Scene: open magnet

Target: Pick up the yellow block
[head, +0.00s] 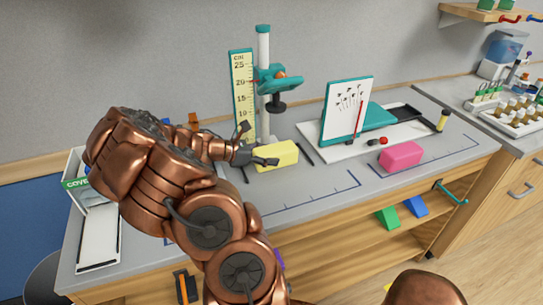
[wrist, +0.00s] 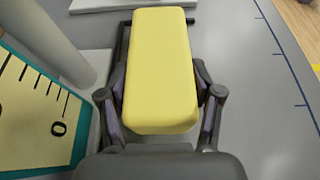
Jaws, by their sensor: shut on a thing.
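The yellow block (head: 277,155) is at the middle of the bench in the head view, in front of the stand with the ruler. In the wrist view the yellow block (wrist: 160,70) lies lengthwise between the fingers, its near end toward my palm. My gripper (wrist: 160,100) is shut on it, one dark finger on each long side. In the head view my gripper (head: 258,157) reaches the block from the left. I cannot tell whether the block touches the bench or is just above it.
The ruler (head: 241,95) and white stand post (head: 264,110) rise close behind the block. A pink block (head: 401,156) lies to the right, before a white board (head: 347,108) on a tray. The bench front between the marked lines is clear.

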